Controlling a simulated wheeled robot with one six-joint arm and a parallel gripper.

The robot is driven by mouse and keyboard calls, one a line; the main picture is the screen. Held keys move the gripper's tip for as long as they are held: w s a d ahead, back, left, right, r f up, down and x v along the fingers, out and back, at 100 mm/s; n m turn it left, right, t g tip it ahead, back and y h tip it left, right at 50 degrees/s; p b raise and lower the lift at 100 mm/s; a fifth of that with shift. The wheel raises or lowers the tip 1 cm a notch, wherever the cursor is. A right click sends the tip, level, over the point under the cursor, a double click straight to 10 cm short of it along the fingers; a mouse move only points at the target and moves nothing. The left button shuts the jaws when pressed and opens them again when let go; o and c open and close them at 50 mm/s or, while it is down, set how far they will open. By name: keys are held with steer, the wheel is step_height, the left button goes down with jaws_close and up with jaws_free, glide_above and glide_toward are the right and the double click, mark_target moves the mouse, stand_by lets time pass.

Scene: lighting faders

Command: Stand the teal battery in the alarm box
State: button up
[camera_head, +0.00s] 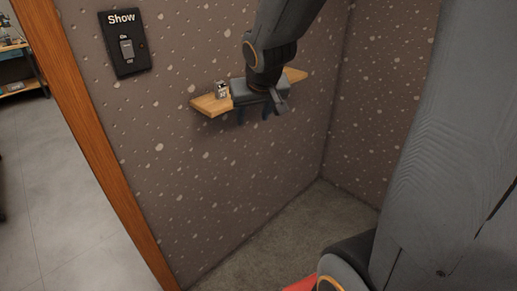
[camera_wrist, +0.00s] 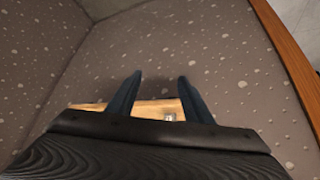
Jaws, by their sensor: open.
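My gripper (camera_head: 254,114) is in front of a wooden wall shelf (camera_head: 211,104), with its fingers pointing down. In the wrist view my gripper (camera_wrist: 160,76) has its two dark fingers apart with nothing between the tips. The shelf shows behind and between the finger bases (camera_wrist: 152,109). I see no teal battery in either view. A small grey, box-like item (camera_head: 222,89) stands on the shelf left of my gripper; I cannot tell whether it is the alarm box. A small part of a pale item (camera_wrist: 170,117) shows by the right finger. My gripper hides the middle of the shelf.
A black panel (camera_head: 125,43) marked "Show" with a grey slider is on the speckled wall, upper left. A wooden post (camera_head: 95,135) edges the wall at left. The floor (camera_head: 325,222) below the shelf is clear. A distant rack (camera_head: 18,88) stands at far left.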

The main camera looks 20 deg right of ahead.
steer(key=s+a+f+g, duration=0.2)
steer(key=s+f, duration=0.3)
steer(key=s, duration=0.2)
steer(key=s+a+f+n+g+y, duration=0.1)
steer(key=s+a+f+g, duration=0.1)
steer(key=s+f, duration=0.2)
steer(key=s, duration=0.3)
steer(key=shift+s+a+f+g, duration=0.2)
steer(key=shift+a+f+g, duration=0.05)
steer(key=shift+f+g, duration=0.15)
steer(key=shift+g, duration=0.3)
step_height(320, 180, down, 5)
steer(key=b, duration=0.4)
steer(key=shift+w+r, duration=0.1)
steer(key=shift+r, duration=0.1)
